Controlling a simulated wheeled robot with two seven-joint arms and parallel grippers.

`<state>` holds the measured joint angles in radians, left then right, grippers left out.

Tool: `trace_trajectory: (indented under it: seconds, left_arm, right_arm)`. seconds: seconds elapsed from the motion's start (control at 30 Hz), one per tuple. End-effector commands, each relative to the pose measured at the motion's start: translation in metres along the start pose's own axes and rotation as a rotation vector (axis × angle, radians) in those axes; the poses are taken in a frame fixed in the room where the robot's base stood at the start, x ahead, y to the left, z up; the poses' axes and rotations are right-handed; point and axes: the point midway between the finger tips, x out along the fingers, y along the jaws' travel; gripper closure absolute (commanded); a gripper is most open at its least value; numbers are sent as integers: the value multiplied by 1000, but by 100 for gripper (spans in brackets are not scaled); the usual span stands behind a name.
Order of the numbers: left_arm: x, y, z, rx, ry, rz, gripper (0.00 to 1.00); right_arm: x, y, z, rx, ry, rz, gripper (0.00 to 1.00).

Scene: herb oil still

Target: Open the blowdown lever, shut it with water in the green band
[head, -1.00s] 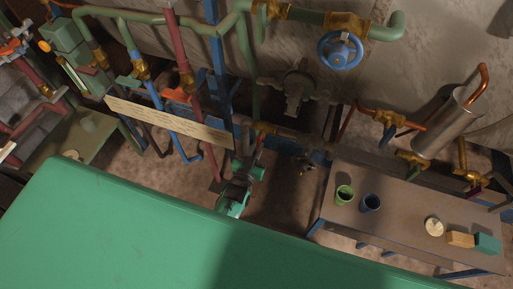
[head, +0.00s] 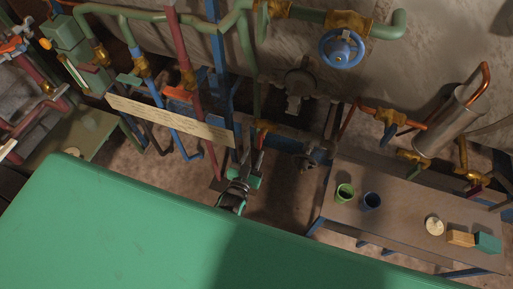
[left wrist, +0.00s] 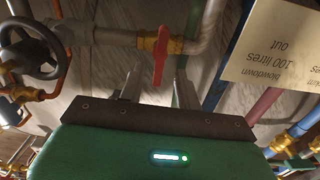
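The red blowdown lever (left wrist: 161,62) hangs from a brass valve (left wrist: 152,41) on a grey pipe in the left wrist view. In the head view the lever (head: 262,139) is small, beside the right end of the paper sign. My left gripper (head: 254,162) is just below it there. In the left wrist view the fingers of my left gripper (left wrist: 158,78) are apart, with the lever's lower end showing between them; I see no contact. A narrow upright gauge (head: 74,72) stands at the far left in the head view; its water level is too small to read. My right gripper is out of view.
The paper sign (head: 170,121) is close on the left; it also shows in the left wrist view (left wrist: 275,60). Red and blue pipes stand behind it. A blue handwheel (head: 341,49) is above right. A bench (head: 400,215) with cups is at the right.

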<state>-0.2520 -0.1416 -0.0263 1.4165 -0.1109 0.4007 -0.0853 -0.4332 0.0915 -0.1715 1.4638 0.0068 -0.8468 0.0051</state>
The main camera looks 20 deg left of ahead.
Motion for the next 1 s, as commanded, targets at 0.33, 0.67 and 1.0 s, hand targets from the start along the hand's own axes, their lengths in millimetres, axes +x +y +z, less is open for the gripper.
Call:
trace_trajectory:
  seconds: [0.33,0.67,1.0]
  left_arm:
    - [-69,0,1,1,-2,1,66]
    - [-98,0,0,1,0,1,66]
    - [-98,0,0,1,0,1,66]
  right_arm:
    - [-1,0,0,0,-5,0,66]
    - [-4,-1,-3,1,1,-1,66]
    - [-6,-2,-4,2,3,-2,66]
